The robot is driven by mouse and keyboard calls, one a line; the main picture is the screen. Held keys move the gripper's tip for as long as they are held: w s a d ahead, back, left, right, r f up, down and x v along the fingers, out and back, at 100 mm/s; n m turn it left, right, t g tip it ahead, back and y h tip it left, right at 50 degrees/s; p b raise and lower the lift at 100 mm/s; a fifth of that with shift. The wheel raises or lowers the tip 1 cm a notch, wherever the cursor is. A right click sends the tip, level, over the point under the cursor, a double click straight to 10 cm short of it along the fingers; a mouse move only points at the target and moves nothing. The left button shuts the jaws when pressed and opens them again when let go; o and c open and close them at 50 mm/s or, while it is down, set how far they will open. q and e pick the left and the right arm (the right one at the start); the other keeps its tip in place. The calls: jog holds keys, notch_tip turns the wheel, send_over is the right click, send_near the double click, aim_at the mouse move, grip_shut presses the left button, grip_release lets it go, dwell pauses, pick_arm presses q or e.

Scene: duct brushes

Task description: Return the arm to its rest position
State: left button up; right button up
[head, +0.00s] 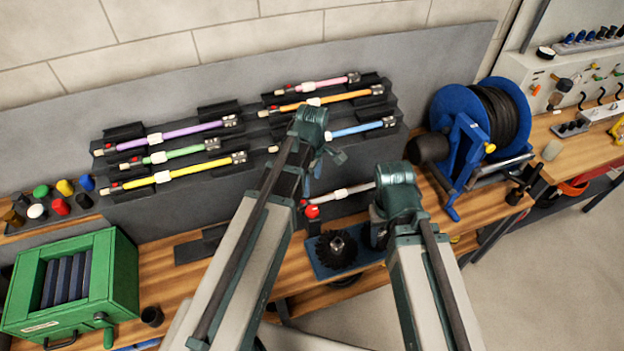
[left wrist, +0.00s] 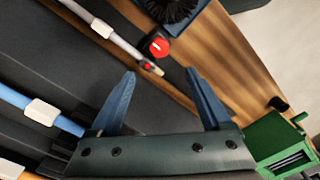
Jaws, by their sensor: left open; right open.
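My left gripper (head: 318,168) is in front of the rod rack in the head view, small and partly hidden by its own wrist. In the left wrist view its two blue fingers (left wrist: 158,88) are spread, with nothing between them.
The stepped dark rack (head: 130,215) holds several coloured rods. A blue cable reel (head: 465,140) stands close on the right. A green box (head: 122,265) and coloured caps (head: 62,206) are at the left. Bare bench (head: 185,285) shows between the green box and my left arm.

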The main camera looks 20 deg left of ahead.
dwell(0.4)
pick_arm(q)
jog(key=s+d+f+m+b, duration=0.5)
jog(key=s+m, duration=0.1)
jog(key=m, duration=0.4)
jog(key=s+d+f+m+y+b, duration=0.1)
jog(key=s+d+f+m+b, duration=0.3)
jog(key=s+m, duration=0.3)
jog(key=d+m+b, duration=0.1)
jog(key=m, duration=0.1)
jog(key=shift+f+m, duration=0.4)
